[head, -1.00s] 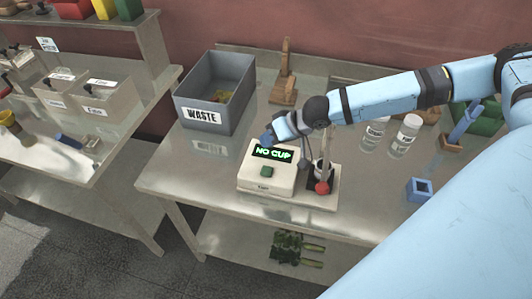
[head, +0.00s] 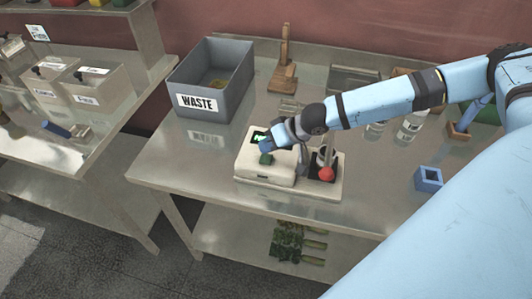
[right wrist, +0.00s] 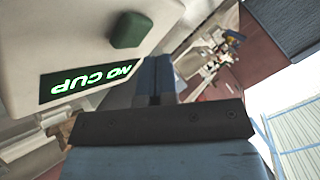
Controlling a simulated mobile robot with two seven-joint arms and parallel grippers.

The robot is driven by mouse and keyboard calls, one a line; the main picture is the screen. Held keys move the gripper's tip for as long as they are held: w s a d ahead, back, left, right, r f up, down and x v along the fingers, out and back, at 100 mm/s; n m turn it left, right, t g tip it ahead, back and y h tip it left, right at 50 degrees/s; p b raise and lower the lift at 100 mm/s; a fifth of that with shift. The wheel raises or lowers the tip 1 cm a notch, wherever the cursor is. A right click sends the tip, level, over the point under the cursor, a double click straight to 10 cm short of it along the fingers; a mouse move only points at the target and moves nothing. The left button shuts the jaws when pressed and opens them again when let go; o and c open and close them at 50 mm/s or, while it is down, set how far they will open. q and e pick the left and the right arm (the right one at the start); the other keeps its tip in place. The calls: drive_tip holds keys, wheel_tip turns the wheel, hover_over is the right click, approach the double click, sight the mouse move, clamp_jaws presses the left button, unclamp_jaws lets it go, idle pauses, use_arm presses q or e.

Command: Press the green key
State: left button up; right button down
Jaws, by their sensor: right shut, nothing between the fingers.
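In the right wrist view the key (right wrist: 129,29) is a raised green block beside the display (right wrist: 92,80), which reads NO CUP in green. In the head view my right gripper (head: 265,147) is just behind the key and covers most of the display. In the right wrist view its fingers (right wrist: 154,68) are shut, empty, and point toward the machine's top. A gap shows there between fingertips and key; contact is not visible. My left gripper is not in view.
A grey WASTE bin (head: 211,81) stands behind left of the filler. A red ball knob (head: 326,174) is to its right. A blue square holder (head: 428,179) and bottles (head: 409,127) are farther right.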

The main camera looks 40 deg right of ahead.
drive_tip(key=shift+f, duration=0.2)
idle(0.6)
idle(0.7)
drive_tip(key=shift+f, duration=0.15)
idle(0.5)
drive_tip(key=shift+f, duration=0.2)
drive_tip(key=shift+f, duration=0.45)
idle(0.8)
drive_tip(key=shift+r+p, duration=0.85)
drive_tip(key=shift+p, duration=0.4)
drive_tip(key=shift+r, duration=0.1)
